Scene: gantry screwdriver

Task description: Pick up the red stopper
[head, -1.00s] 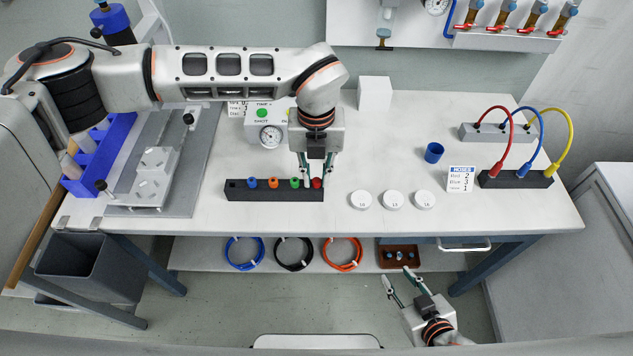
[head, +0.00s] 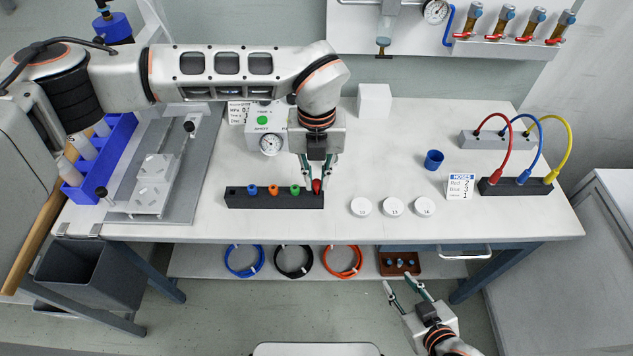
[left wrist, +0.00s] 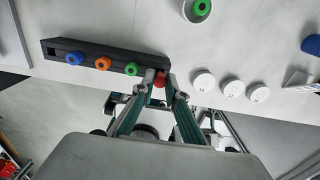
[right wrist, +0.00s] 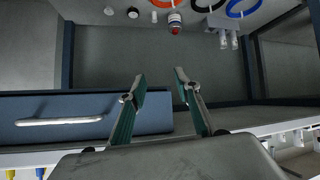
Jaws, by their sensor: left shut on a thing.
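The red stopper (head: 317,186) is at the right end of a long black rack (head: 275,202) on the bench. My left gripper (head: 317,181) comes down from above and is shut on the red stopper. In the left wrist view the red stopper (left wrist: 159,80) shows between the fingertips, at the rack's end. I cannot tell whether it is still seated in its hole. Blue (head: 252,190), orange (head: 273,190) and green (head: 295,190) stoppers stand in the same rack. My right gripper (head: 404,286) is open and empty, in front of the bench.
Three white discs (head: 393,206) lie right of the rack, with a blue cup (head: 433,160) behind. A gauge box (head: 268,140) stands behind the rack. A black hose block (head: 515,184) is at the right, a grey fixture plate (head: 165,170) at the left.

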